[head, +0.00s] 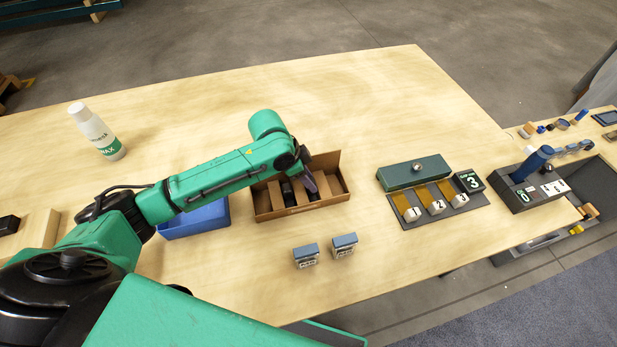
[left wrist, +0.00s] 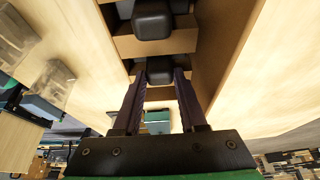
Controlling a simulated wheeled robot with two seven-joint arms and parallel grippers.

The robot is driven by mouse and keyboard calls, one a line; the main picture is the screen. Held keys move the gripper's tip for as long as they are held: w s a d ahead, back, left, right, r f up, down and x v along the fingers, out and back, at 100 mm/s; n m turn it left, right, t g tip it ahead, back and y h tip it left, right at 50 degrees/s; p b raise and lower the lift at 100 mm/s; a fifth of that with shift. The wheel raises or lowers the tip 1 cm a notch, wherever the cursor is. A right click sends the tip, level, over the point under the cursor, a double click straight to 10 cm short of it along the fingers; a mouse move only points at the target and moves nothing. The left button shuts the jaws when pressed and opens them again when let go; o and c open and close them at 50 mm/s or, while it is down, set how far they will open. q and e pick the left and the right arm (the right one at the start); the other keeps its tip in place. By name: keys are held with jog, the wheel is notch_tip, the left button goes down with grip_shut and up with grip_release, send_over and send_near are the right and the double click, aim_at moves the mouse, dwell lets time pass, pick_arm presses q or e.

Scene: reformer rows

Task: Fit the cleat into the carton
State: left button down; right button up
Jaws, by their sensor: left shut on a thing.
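The carton (head: 262,211) is an open brown box with light crosspieces dividing it, near the middle of the table. It also fills the top of the left wrist view (left wrist: 212,75). My left gripper (head: 310,183) is over its inside, fingers pointing down. In the left wrist view the fingers are closed about a dark, round-cornered block, which I take to be the cleat (left wrist: 160,70). It is between two crosspieces; I cannot tell how deep it sits. A second dark block (left wrist: 152,20) is in the compartment beyond, also seen in the head view (head: 287,190). My right gripper is not in view.
A blue tray (head: 196,222) stands just left of the carton. Two small blue-topped blocks (head: 305,256) are in front. A green box with numbered tabs (head: 414,172) stands right, and a white bottle (head: 96,131) back left. The table behind the carton is clear.

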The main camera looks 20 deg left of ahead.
pick_arm(q)
jog(key=shift+f, duration=0.1)
jog(key=shift+c, duration=2.3)
grip_release()
jog(key=v, duration=1.2)
jog(key=shift+r, duration=0.2)
